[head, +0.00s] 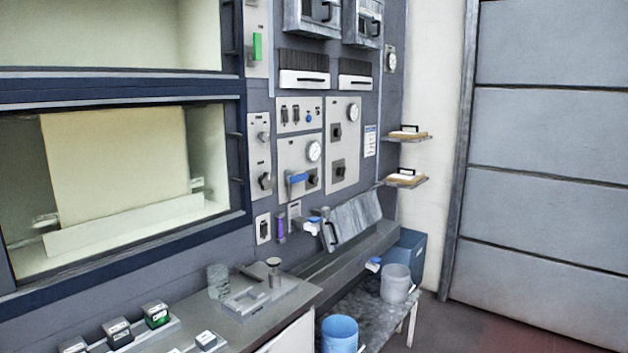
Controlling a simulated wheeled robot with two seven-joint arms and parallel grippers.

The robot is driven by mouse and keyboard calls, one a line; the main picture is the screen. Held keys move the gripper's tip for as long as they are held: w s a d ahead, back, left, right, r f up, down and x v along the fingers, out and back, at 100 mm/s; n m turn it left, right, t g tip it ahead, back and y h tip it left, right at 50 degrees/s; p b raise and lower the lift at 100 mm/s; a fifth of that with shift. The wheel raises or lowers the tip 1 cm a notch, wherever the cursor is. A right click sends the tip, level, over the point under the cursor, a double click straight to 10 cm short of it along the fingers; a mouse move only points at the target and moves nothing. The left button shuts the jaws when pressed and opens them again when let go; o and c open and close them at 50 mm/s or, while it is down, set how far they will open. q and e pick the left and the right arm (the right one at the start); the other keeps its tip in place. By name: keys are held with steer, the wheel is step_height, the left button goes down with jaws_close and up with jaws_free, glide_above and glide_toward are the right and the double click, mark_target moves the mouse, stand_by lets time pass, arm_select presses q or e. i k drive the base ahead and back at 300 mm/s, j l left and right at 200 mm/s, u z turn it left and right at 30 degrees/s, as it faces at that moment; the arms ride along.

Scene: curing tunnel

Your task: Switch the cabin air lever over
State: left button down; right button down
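Several levers and handles show on the grey wall of panels in the head view. A blue lever handle (298,178) lies roughly level on a panel below a round gauge. A green handle (257,47) stands upright on a narrow panel higher up. A purple handle (281,226) stands upright low on the wall. Labels are too small to read, so I cannot tell which one is the cabin air lever. Neither of my grippers shows in this view.
A grey bench (262,314) with small boxes and a jar is in front at lower left. A low table (362,312) holds a blue bucket (340,334) and a grey bucket (396,283). A tilted grey lid (354,217) sits below the panels. Floor at right is clear.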

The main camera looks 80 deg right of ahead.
mark_target(293, 179)
steer(key=z, duration=2.5)
